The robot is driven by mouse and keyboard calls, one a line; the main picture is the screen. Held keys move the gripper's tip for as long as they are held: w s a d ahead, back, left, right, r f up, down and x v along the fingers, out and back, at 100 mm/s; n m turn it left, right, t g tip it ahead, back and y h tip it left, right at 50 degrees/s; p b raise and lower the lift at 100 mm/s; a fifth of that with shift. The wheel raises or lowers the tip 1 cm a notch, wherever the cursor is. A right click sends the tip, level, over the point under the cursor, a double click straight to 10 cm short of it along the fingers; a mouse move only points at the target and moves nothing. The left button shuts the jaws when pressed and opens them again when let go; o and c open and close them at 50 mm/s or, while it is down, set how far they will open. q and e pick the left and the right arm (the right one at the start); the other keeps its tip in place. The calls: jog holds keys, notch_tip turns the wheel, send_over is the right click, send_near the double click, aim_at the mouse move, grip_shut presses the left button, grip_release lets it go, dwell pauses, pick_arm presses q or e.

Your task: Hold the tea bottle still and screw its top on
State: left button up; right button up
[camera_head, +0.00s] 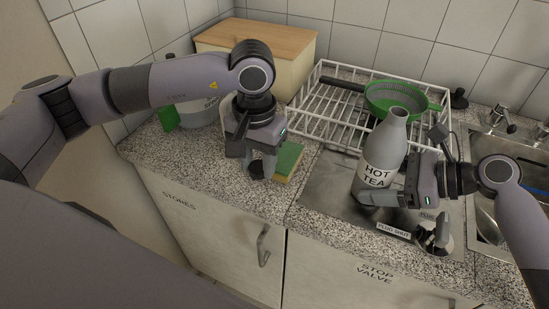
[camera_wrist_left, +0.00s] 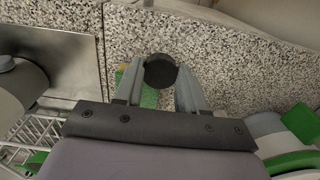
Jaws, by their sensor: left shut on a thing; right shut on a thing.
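The grey tea bottle (camera_head: 386,146), labelled HOT TEA, stands upright on the metal drainer in the head view, its neck bare and open at the top. My right gripper (camera_head: 378,197) is shut on the lower part of the bottle from the right. My left gripper (camera_head: 262,172) points down over the speckled counter to the left of the bottle. It is shut on the dark round top (camera_wrist_left: 160,70), which sits between its fingertips in the left wrist view. The top also shows in the head view (camera_head: 256,170). Top and bottle are well apart.
A green and yellow sponge (camera_head: 288,160) lies beside my left gripper. A white wire rack (camera_head: 318,127) with a green colander (camera_head: 396,97) stands behind the bottle. A wooden-lidded bin (camera_head: 257,40) is at the back, and a sink with taps (camera_head: 503,120) at the right.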

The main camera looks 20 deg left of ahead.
pick_arm(q)
jog(key=w+d+r, duration=0.3)
jog(key=d+r, duration=0.7)
jog(key=r, duration=0.2)
jog(key=w+d+r, duration=0.3)
jog(key=d+r, duration=0.7)
jog(key=r, duration=0.2)
jog(key=shift+w+d+m, duration=0.35)
jog(key=shift+m, duration=0.05)
jog(key=shift+r, duration=0.1)
jog(key=shift+f, duration=2.8)
jog(key=shift+f, duration=1.5)
jog(key=o, duration=1.1)
